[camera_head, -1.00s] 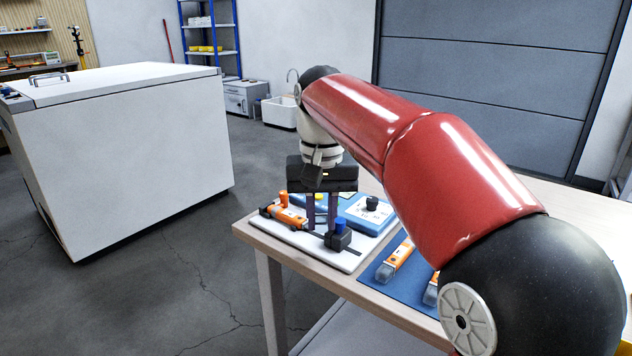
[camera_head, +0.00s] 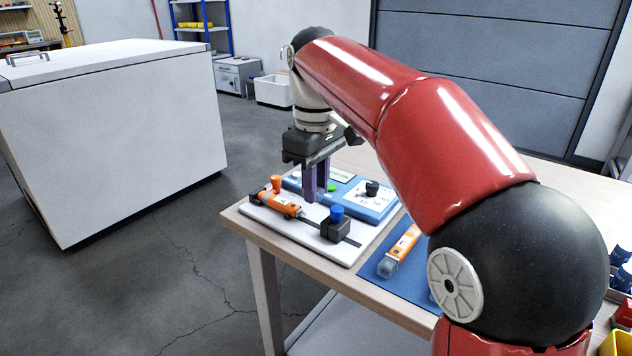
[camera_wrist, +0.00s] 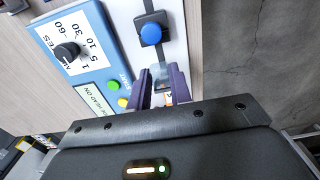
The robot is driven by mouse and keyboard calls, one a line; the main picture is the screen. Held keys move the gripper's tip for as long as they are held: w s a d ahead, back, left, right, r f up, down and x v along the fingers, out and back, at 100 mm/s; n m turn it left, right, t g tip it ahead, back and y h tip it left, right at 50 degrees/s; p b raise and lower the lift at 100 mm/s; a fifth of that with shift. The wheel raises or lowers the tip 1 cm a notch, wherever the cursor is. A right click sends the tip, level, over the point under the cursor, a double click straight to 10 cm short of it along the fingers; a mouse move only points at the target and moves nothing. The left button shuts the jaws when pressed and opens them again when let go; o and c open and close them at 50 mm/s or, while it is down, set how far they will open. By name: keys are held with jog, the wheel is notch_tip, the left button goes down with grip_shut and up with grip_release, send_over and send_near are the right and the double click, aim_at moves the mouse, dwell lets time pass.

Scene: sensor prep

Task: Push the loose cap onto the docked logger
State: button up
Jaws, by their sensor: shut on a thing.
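The docked logger (camera_head: 285,204), an orange and white stick, lies on the white board at the table's left corner. In the wrist view a small piece of its orange and white body (camera_wrist: 169,98) shows between the fingers. My gripper (camera_head: 315,198) points down at the logger's right end, fingers low over the board. In the wrist view my gripper (camera_wrist: 160,74) is shut on a greyish, see-through piece, apparently the loose cap (camera_wrist: 160,78). The fingers hide much of it, and I cannot tell whether it touches the logger.
A black block with a blue knob (camera_head: 337,214) stands on the white board (camera_head: 345,255) right of my fingers. A blue timer box (camera_head: 376,207) with a dial lies behind. Another orange logger (camera_head: 402,246) lies on the blue mat (camera_head: 377,251). A white chest (camera_head: 115,140) stands left.

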aim_at(308, 221)
jog(key=shift+f+b, duration=1.65)
jog(key=shift+f, duration=0.1)
jog(key=shift+f+b, duration=0.7)
jog(key=shift+f, duration=0.45)
jog(key=shift+p, duration=0.55)
jog(key=shift+w+a+p, duration=0.6)
jog(key=shift+a+p, duration=0.15)
jog(key=shift+p, duration=0.4)
jog(key=shift+c, duration=0.3)
dwell(0.4)
jog(key=o, duration=1)
jog(key=shift+c, duration=0.2)
jog(key=shift+o, duration=0.4)
jog(key=shift+o, duration=0.8)
jog(key=shift+r+p, duration=0.65)
jog(key=shift+p, duration=0.15)
